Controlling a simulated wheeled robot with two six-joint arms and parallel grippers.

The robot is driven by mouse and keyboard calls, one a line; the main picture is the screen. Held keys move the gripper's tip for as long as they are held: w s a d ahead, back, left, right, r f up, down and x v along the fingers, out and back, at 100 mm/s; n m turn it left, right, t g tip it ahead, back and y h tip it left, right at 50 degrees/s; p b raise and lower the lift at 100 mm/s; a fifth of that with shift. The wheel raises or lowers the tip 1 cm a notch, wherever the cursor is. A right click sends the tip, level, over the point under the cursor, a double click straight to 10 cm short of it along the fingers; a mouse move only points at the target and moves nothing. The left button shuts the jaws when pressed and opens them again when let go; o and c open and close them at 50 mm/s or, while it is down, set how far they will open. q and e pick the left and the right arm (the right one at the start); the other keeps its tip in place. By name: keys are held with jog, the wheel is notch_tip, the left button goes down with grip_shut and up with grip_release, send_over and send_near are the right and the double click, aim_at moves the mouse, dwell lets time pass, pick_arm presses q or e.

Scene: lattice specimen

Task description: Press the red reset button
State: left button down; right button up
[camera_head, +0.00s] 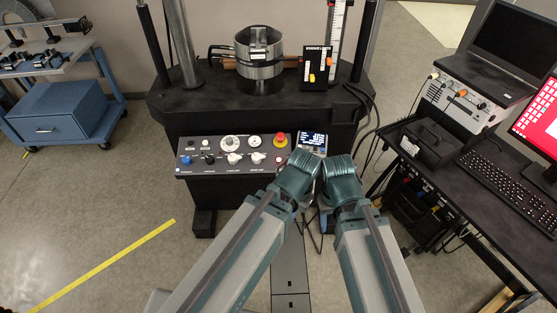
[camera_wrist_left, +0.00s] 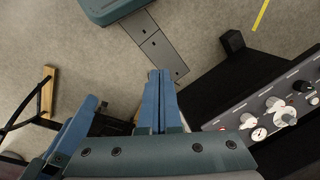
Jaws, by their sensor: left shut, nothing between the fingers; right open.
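The control panel (camera_head: 232,157) on the front of the black test machine carries knobs, small buttons and a large red mushroom button (camera_head: 281,140) on a yellow base. A small red-ringed button (camera_head: 279,159) sits below the mushroom button; I cannot read which is labelled reset. My left gripper's blue fingers (camera_wrist_left: 160,100) are together and empty in the left wrist view, apart from the panel (camera_wrist_left: 285,112). In the head view my left wrist covers most of that gripper, near the panel's right end. My right gripper (camera_head: 325,217) is beside it, mostly hidden, and open.
A small lit display (camera_head: 312,139) adjoins the panel's right end. A metal cylinder (camera_head: 259,50) stands on the machine. A desk with a keyboard (camera_head: 507,185) is at the right, and a blue cabinet (camera_head: 62,114) at the left. The floor left of the panel is clear.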

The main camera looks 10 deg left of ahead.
pick_arm(q)
jog(key=n+t+h+b, duration=0.55)
jog(key=t+b, duration=0.45)
jog(key=b, duration=0.3)
send_over(279, 160)
jog(key=s, duration=0.4)
jog(key=shift+s+f+m+h, duration=0.15)
jog(key=shift+f+m+h, duration=0.2)
jog(key=shift+f, duration=1.35)
jog(key=shift+d+f, duration=0.1)
jog(key=f+b, duration=0.2)
jog(key=b, duration=0.1)
jog(key=w+f+b, duration=0.1)
jog(key=f+b, duration=0.1)
jog(key=f, duration=0.1)
jog(key=w+f+b, duration=0.1)
jog(key=f+b, duration=0.2)
jog(key=shift+w+a+f+b, duration=0.1)
jog(key=shift+a+f+b, duration=0.15)
jog(key=shift+b, duration=0.1)
jog(key=shift+w+f+b, duration=0.1)
jog(key=shift+f+b, duration=0.25)
jog(key=shift+b, duration=0.05)
